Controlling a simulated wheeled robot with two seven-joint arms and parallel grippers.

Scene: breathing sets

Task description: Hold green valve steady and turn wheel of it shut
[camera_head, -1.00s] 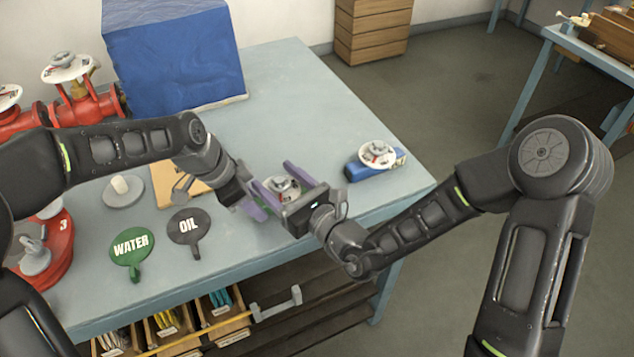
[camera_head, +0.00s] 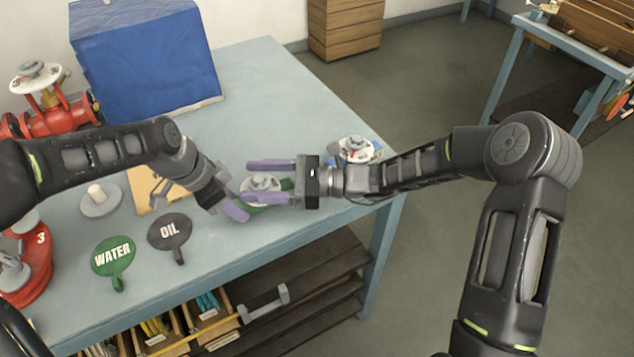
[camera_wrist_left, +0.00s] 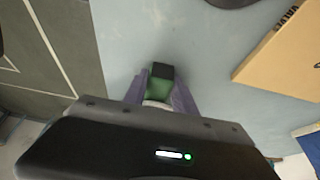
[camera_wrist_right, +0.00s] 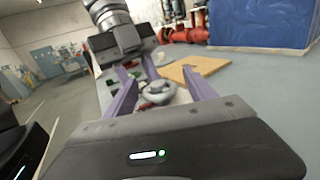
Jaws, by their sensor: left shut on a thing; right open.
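My right gripper (camera_head: 258,181) is open, with one purple finger on either side of the wheel, coming from the right. In the right wrist view the wheel (camera_wrist_right: 158,92) sits between the spread fingers. I cannot tell whether they touch it. The right gripper hides part of the valve.
A blue valve with a white wheel (camera_head: 357,149) stands just behind my right wrist. WATER (camera_head: 113,256) and OIL (camera_head: 170,232) paddles lie at the near left. A blue-covered block (camera_head: 148,60) and red valves (camera_head: 52,112) stand at the back left. The back middle tabletop is clear.

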